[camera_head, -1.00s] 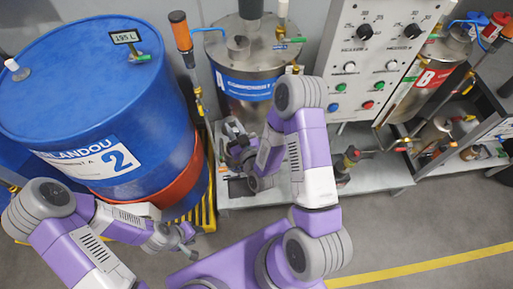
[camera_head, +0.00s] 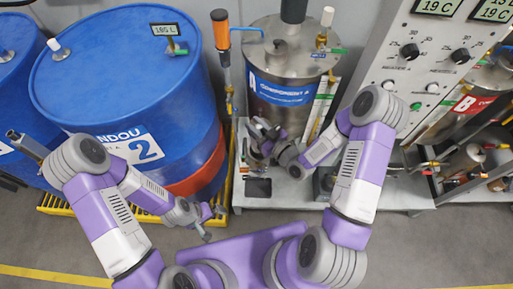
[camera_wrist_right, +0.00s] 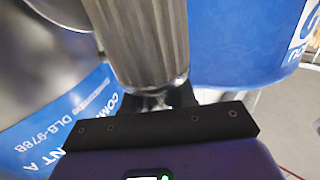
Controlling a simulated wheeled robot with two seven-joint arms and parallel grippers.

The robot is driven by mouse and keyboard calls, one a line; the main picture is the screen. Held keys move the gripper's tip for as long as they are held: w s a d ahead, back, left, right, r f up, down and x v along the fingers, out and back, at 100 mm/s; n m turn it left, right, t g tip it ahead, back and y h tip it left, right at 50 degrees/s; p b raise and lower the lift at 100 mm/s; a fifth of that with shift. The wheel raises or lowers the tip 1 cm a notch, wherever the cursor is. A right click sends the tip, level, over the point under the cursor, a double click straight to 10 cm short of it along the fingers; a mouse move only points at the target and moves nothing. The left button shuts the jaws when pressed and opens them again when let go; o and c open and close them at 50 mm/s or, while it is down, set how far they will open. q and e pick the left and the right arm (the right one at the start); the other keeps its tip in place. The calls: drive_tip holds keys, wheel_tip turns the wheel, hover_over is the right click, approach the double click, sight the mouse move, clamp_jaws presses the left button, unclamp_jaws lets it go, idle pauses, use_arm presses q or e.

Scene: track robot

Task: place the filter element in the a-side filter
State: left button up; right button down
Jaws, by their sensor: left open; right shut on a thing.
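The filter element (camera_wrist_right: 145,40), a ribbed grey metallic cylinder, stands up from my right gripper (camera_wrist_right: 160,100) in the right wrist view. The gripper is shut on its end. In the head view my right gripper (camera_head: 262,140) is in front of the steel component A tank (camera_head: 285,115), above the grey platform. The element is hard to make out there. My left gripper (camera_head: 206,221) is open and empty, low in front of the blue drum's yellow tray. I cannot clearly make out the a-side filter; my right gripper and arm cover that area.
The big blue drum (camera_head: 115,90) labelled 2 stands left of the tank. An orange-topped pipe (camera_head: 221,35) rises between them. A control panel (camera_head: 425,60) and the B tank (camera_head: 455,110) are at right. A dark flat piece (camera_head: 258,188) lies on the platform (camera_head: 300,195).

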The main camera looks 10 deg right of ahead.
wheel_tip(320, 180, down, 11)
drive_tip(key=b, duration=0.2)
drive_tip(key=shift+f+b, duration=0.2)
drive_tip(key=shift+b, duration=0.15)
drive_tip(key=shift+f, duration=0.1)
drive_tip(key=shift+f+b, duration=0.45)
drive_tip(key=shift+b, duration=0.2)
drive_tip(key=c, duration=0.9)
unclamp_jaws()
drive_tip(key=shift+f, duration=0.1)
drive_tip(key=shift+s, duration=0.1)
